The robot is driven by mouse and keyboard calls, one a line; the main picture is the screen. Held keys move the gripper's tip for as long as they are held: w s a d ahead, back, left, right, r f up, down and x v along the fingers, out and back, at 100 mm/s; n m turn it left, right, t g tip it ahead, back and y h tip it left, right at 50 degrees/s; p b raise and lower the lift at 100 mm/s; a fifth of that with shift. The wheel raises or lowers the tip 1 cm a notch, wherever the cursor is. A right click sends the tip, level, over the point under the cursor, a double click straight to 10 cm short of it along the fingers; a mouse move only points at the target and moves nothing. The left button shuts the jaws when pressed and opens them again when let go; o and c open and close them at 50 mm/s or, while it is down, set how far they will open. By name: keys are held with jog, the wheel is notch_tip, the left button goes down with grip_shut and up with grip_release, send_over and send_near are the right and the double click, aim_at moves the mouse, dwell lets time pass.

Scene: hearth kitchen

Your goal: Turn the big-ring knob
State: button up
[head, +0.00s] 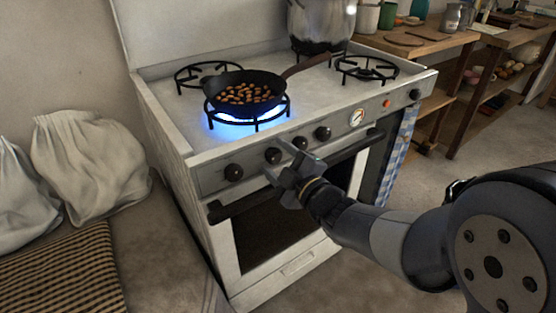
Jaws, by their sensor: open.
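The stove's front panel (342,122) carries a row of black round knobs: one at the left (233,172), a second (273,156), a third (300,143), a fourth (322,133), and one at the far right (415,95). No marking shows which is the big-ring knob. My gripper (275,158) is open in front of the panel, its fingers on either side of the second knob in the picture. I cannot tell whether they touch it. The front left ring (250,124) burns blue under a black pan (246,95) of brown pieces.
A large metal pot (320,25) stands on a back ring; the right ring (366,69) is empty. An oven handle (300,175) runs below the knobs, with a checked cloth (398,155) at its right. White sacks (90,165) lie left. Wooden shelves (430,45) stand right.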

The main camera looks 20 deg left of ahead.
jog(key=c, duration=1)
jog(key=m, duration=0.3)
jog(key=shift+d+m, duration=0.1)
jog(key=shift+m, duration=0.3)
jog(key=m+p, duration=0.1)
jog(key=m, duration=0.2)
jog(key=shift+m, duration=0.3)
jog(key=m+p, duration=0.1)
jog(key=m, duration=0.2)
jog(key=shift+w+r, duration=0.1)
jog(key=shift+d+m+p, duration=0.1)
jog(key=shift+m+p, duration=0.3)
jog(key=shift+m, duration=1.4)
